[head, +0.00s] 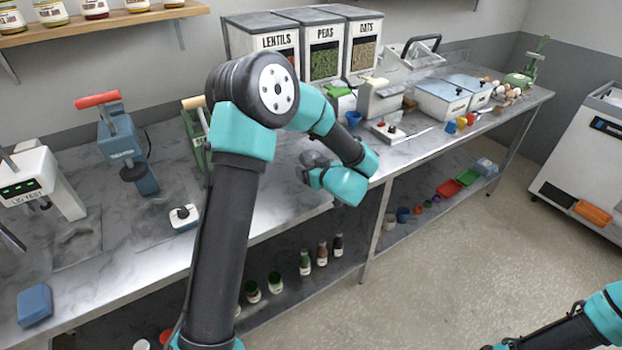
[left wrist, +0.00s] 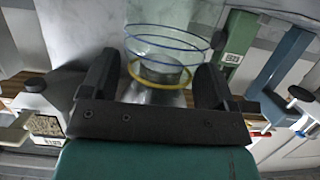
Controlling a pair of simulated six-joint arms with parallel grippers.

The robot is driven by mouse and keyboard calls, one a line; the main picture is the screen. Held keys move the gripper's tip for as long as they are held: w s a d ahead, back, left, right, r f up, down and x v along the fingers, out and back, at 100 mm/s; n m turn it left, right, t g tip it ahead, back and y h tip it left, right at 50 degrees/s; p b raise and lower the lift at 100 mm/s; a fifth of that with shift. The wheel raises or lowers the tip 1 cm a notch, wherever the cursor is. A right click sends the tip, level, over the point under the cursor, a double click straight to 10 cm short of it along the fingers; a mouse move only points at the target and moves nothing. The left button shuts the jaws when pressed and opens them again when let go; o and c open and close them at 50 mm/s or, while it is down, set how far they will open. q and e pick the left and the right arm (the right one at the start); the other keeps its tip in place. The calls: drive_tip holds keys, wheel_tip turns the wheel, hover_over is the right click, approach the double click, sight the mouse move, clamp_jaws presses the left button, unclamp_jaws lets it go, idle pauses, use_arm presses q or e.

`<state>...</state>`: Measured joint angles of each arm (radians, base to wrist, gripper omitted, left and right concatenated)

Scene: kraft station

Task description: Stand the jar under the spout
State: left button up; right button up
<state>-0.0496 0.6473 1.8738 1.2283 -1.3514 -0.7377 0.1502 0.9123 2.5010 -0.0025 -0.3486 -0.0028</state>
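In the left wrist view a clear jar (left wrist: 165,52) with blue rings and a yellow ring stands between the two dark fingers of my left gripper (left wrist: 160,70). The fingers are wide apart. A narrow gap shows at the left finger; the right finger is close to the jar, and I cannot tell whether it touches. No spout can be made out clearly. My right arm enters at the lower right; its gripper is out of view.
Bins marked lentils, peas and oats (head: 325,50) stand at the back of the bench (head: 110,235). A green press (head: 192,130) and a blue press (head: 128,150) stand left of my arm. A cream machine (head: 380,98) stands to the right. A lower shelf holds bottles (head: 322,254).

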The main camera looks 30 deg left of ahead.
sight(313, 158)
use_arm(q)
drive_tip(key=c, duration=0.8)
drive_tip(key=shift+r, duration=0.15)
drive_tip(key=shift+r, duration=1.6)
drive_tip(key=s+d, duration=0.2)
drive_tip(key=s, duration=0.2)
drive_tip(key=s+d+r, duration=0.1)
drive_tip(key=s+d, duration=0.2)
drive_tip(key=s, duration=0.2)
drive_tip(key=s+d, duration=0.3)
drive_tip(key=s, duration=0.1)
drive_tip(key=shift+s+d+r, duration=0.15)
drive_tip(key=shift+s+r, duration=0.1)
drive_tip(key=shift+s, duration=0.1)
